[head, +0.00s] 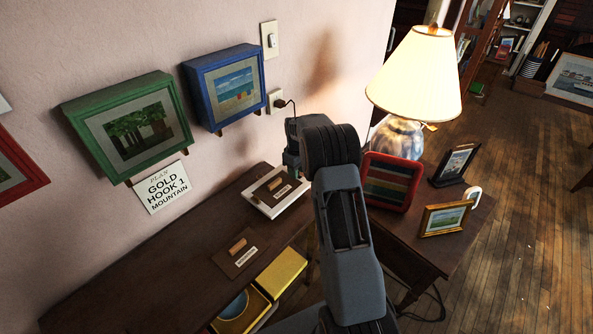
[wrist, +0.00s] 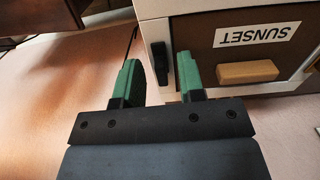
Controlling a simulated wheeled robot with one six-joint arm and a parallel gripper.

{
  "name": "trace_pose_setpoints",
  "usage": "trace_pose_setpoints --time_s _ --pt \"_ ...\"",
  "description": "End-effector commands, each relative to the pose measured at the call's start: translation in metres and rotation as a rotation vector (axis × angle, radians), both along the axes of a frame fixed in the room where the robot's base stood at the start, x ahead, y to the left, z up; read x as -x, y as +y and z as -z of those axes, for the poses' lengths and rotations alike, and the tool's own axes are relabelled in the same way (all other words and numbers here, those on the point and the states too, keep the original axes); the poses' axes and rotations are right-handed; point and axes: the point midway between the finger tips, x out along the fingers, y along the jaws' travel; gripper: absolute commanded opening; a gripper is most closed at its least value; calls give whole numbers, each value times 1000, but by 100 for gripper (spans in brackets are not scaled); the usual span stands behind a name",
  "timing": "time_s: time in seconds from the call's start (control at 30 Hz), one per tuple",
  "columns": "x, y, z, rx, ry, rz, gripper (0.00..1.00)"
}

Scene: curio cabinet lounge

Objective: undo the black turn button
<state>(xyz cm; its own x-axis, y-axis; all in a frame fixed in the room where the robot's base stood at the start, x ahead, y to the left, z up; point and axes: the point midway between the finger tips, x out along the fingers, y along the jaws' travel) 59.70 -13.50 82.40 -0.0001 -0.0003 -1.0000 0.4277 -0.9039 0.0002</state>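The black turn button (wrist: 160,62) stands upright in the wrist view, on the pale frame (wrist: 159,33) beside a brown panel (wrist: 205,55). The panel has a wooden handle (wrist: 247,72) and a label reading SUNSET, upside down in this view. My gripper (wrist: 157,60) is open, its two green fingers apart with the button showing in the gap between them. I cannot tell whether either finger touches it. In the head view the pale-framed panel (head: 259,204) lies on the dark desk. My arm hides the fingertips there, and I cannot make out the button.
A second panel with a handle (head: 239,256) lies on the desk (head: 150,275) nearer me. A yellow box (head: 281,271) sits below. A lit lamp (head: 415,75) and several picture frames, one red-edged (head: 370,172), stand right of my arm. A wall sign (head: 162,188) hangs left.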

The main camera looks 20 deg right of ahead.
Motion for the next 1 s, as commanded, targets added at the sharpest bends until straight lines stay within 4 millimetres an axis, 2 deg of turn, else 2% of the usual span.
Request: trace_pose_setpoints --time_s 0.27,0.37,0.8,1.0 --pt "-1 0 -7 0 -2 0 36" --pt "-1 0 -22 1 -4 0 36" --pt "0 0 -108 1 -4 0 36" --pt "1 0 -130 0 -1 0 36"
